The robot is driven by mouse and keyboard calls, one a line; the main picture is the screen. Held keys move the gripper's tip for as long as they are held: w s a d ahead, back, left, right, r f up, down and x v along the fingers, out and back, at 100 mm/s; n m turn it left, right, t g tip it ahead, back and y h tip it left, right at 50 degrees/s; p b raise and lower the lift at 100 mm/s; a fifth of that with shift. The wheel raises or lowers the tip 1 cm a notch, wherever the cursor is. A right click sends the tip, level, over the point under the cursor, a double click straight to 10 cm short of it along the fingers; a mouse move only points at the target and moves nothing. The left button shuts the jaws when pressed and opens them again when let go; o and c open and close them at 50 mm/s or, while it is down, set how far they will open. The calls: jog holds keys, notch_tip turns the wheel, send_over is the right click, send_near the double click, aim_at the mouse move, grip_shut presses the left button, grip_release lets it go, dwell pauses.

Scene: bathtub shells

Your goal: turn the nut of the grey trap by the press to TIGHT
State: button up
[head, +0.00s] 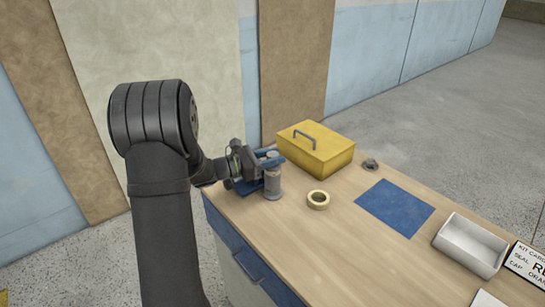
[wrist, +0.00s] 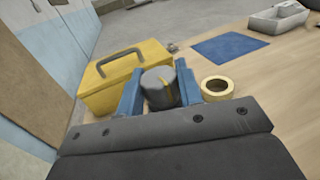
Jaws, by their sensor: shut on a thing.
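The grey trap (head: 272,182) stands upright near the left end of the wooden bench. Any TIGHT label or scale around the nut is hidden or too small to read. I cannot make out a press in either view.
A yellow toolbox (head: 318,152) stands behind the trap. A tape roll (head: 318,200) lies close on its right. A small grey part (head: 371,164), a blue mat (head: 395,208), a white tray (head: 470,247) and a kit card (head: 528,266) lie farther right. Bare wood lies in front.

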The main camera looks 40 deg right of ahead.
jog(key=n+t, duration=0.2)
jog(key=t, duration=0.1)
jog(key=n+t, duration=0.2)
jog(key=t, duration=0.2)
jog(key=shift+s+n+h, duration=0.15)
jog(key=shift+n+h, duration=0.25)
jog(key=shift+n+t+y, duration=0.4)
jog(key=shift+n+t, duration=0.55)
jog(key=shift+t, duration=0.6)
jog(key=shift+n+t+y, duration=0.4)
jog(key=shift+n+t, duration=0.55)
jog(key=shift+t, duration=0.6)
jog(key=o, duration=1)
jog(key=shift+a, duration=0.1)
jog(key=v, duration=1.7)
jog(key=shift+s, duration=0.2)
